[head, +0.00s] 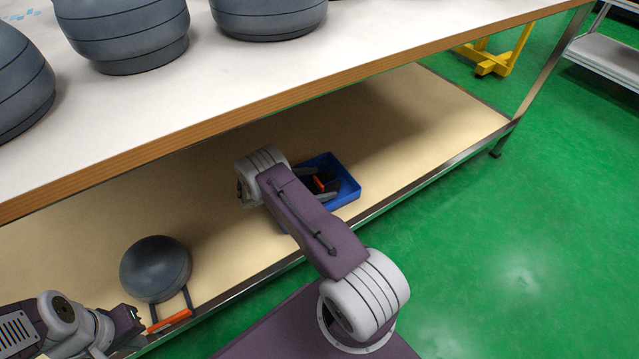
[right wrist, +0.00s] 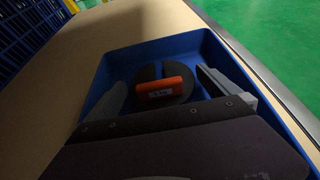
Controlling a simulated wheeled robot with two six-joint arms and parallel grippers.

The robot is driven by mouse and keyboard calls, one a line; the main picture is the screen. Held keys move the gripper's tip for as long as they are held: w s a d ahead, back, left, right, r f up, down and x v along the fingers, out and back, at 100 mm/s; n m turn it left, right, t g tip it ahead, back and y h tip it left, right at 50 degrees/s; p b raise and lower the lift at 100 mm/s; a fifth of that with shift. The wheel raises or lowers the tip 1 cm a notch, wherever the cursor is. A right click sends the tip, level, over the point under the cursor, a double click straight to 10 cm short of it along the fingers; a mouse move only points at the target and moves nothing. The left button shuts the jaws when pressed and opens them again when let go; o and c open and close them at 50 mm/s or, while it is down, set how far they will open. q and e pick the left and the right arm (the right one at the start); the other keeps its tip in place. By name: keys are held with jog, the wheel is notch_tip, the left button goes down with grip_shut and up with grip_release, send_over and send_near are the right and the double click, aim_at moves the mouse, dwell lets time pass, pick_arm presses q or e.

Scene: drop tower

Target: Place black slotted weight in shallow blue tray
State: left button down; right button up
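The shallow blue tray (head: 347,177) sits on the lower shelf near its front edge. It also shows in the right wrist view (right wrist: 205,42). The black slotted weight (right wrist: 152,74), with an orange labelled piece (right wrist: 165,87) across it, is inside the tray and seems to lie flat on its floor. In the head view the weight is partly hidden by my right arm. My right gripper (right wrist: 160,80) reaches down into the tray, its two fingers apart on either side of the weight. My left gripper (head: 132,318) is at the lower left, away from the tray; its fingers are unclear.
A dark grey ball (head: 156,268) with a frame and orange handle (head: 170,321) lies on the shelf beside my left gripper. The tabletop (head: 300,50) overhangs the shelf and holds several grey rounded objects. A blue slatted crate (right wrist: 30,40) stands left of the tray.

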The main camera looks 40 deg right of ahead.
aim_at(317, 181)
jog(key=shift+r, duration=0.1)
jog(key=p+v, duration=0.3)
jog(key=v, duration=0.2)
jog(key=shift+d+r+p, duration=0.2)
jog(key=shift+r+p, duration=0.15)
jog(key=shift+r, duration=0.05)
jog(key=p+v, duration=0.1)
jog(key=v, duration=0.2)
jog(key=p+v, duration=0.1)
jog(key=v, duration=0.2)
jog(key=shift+a+f, duration=0.1)
jog(key=shift+a, duration=0.55)
